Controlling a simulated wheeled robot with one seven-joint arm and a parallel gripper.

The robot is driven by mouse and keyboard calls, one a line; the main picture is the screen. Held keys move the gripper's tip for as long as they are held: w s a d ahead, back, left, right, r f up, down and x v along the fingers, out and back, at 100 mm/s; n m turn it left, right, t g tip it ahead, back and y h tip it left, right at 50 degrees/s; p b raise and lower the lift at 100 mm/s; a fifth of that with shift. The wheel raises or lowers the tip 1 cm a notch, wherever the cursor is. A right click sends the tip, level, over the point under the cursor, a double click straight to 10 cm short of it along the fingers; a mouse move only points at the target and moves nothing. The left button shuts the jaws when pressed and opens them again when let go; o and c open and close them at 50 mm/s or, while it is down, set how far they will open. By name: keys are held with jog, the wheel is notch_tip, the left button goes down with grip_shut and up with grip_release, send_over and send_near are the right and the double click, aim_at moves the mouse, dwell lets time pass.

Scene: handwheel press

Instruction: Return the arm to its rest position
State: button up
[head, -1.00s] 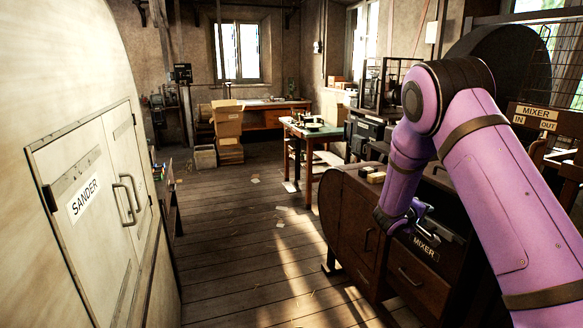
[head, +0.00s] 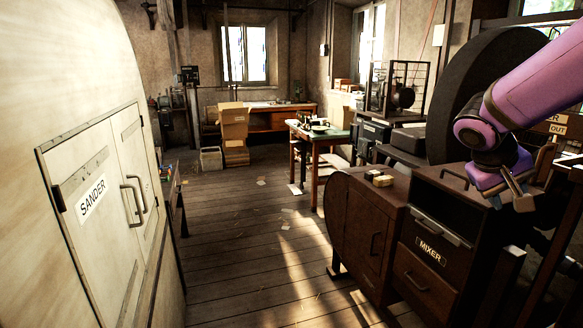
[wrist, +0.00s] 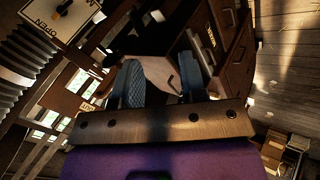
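My purple arm (head: 535,82) reaches in from the upper right of the head view, bent downward at the wrist. My gripper (head: 510,198) hangs at its end, in front of the big dark round wheel and to the right of the mixer cabinet. The dark mixer cabinet (head: 433,215) has a "MIXER" label and drawer handles. Part of the large dark wheel (head: 470,85) is hidden by my arm.
The pale sander cabinet (head: 115,220) with two handles fills the left side. Small blocks (head: 379,178) lie on the brown curved cabinet (head: 362,225). The plank floor (head: 245,230) in the middle is mostly clear.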

jog(key=s+a+r+t+y, duration=0.1)
jog(key=s+a+r+y, duration=0.1)
jog(key=s+a, duration=0.3)
jog(key=s+a+r+n+t+y, duration=0.1)
jog(key=s+a+y, duration=0.4)
jog(key=s, duration=0.9)
jog(key=shift+s+a+r+t, duration=0.15)
jog(key=shift+a+r+t, duration=0.3)
jog(key=shift+t, duration=0.25)
jog(key=shift+d, duration=0.1)
dwell(0.4)
